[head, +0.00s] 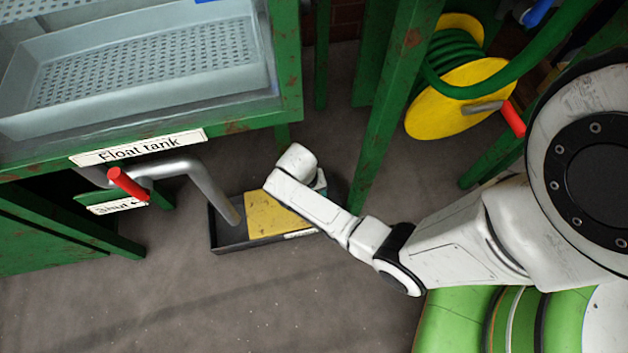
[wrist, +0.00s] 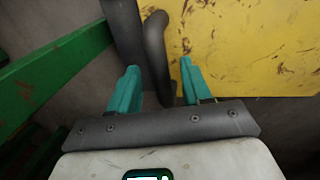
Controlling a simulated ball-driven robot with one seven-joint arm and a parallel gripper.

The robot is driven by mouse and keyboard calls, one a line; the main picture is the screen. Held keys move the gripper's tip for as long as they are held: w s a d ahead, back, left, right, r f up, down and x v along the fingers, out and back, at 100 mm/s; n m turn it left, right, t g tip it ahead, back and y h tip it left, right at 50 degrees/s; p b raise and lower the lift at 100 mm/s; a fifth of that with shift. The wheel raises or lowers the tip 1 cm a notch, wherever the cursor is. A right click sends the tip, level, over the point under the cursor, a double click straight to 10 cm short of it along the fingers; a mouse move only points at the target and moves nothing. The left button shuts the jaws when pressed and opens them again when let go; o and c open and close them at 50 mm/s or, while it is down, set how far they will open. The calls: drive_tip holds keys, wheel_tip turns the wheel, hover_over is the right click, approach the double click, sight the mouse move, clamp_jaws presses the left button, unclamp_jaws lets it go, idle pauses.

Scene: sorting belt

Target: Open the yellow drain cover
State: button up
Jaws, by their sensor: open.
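The yellow drain cover (head: 268,217) is a flat, scuffed plate lying in a shallow black tray (head: 222,246) on the floor. My forearm and wrist hide its right part in the head view. In the wrist view the cover (wrist: 250,45) fills the upper right. A dark grey bent bar (wrist: 156,52) stands beside the cover's edge and shows between the teal fingers of my gripper (wrist: 160,88). The fingers are apart and not closed on the bar. I cannot tell whether either finger touches it. In the head view my gripper is mostly hidden behind my wrist.
A grey pipe (head: 205,185) with a red-handled valve (head: 128,184) runs from under the float tank (head: 150,65) down to the tray. A green post (head: 385,110) stands close to my arm. A yellow hose reel (head: 450,100) is at upper right. Floor in front is clear.

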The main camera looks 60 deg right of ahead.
drive_tip(key=shift+c, duration=0.4)
clamp_jaws()
